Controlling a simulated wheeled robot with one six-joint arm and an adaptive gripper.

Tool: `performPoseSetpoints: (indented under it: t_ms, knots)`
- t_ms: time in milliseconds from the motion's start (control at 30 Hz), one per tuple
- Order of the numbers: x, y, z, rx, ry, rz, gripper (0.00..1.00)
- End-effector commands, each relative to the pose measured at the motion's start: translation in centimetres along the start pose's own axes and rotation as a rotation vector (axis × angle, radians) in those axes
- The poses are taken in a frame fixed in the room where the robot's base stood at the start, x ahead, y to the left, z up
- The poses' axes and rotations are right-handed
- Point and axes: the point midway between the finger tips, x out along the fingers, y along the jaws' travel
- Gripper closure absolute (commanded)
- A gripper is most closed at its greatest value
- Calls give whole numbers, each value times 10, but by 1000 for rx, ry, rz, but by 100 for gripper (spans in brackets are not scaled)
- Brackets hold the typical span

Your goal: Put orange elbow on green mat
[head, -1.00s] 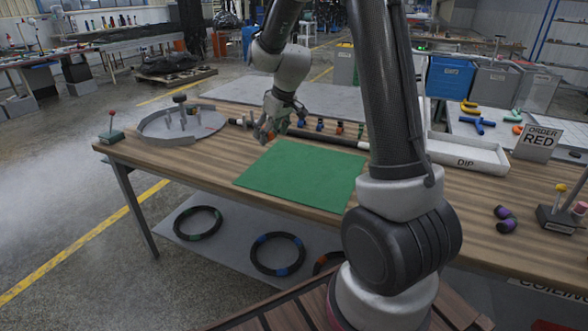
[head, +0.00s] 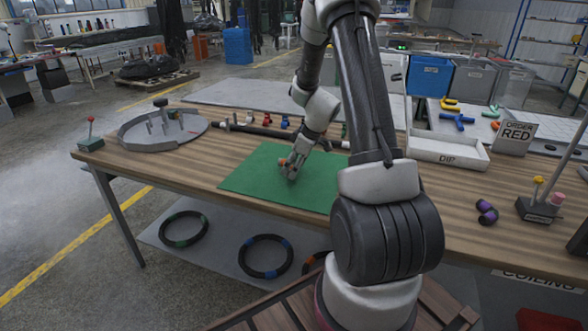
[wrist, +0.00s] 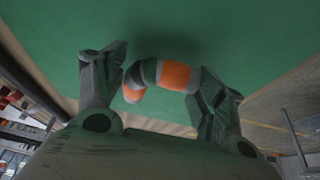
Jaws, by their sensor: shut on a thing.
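The green mat (head: 250,178) lies flat on the wooden bench and fills most of the wrist view (wrist: 60,30). My gripper (head: 291,168) is low over the middle of the mat, pointing down. It is shut on the orange elbow (wrist: 175,75), a curved piece with orange and dark grey bands, held between the two fingers (wrist: 160,80). In the head view only a small bit of orange (head: 283,163) shows at the fingers. A soft shadow lies on the mat beside the elbow. I cannot tell whether the elbow touches the mat.
A dark rod (head: 262,131) with several small coloured fittings lies behind the mat. A round grey tray (head: 150,140) stands at left. A white tray marked DIP (head: 445,152) and an ORDER RED sign (head: 513,139) are at right. A purple-black elbow (head: 487,211) lies near the right.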

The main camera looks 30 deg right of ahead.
Motion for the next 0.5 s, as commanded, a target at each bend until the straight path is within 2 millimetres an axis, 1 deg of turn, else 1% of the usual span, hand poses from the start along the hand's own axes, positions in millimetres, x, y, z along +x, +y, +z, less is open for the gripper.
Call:
performPoseSetpoints:
  t_ms: [33,100,467,500]
  knots:
    - [6,0,3,1,-1,0,54]
    - [11,0,5,0,-1,1,54]
    - [14,0,6,0,0,1,54]
    - [14,0,6,-1,0,2,23]
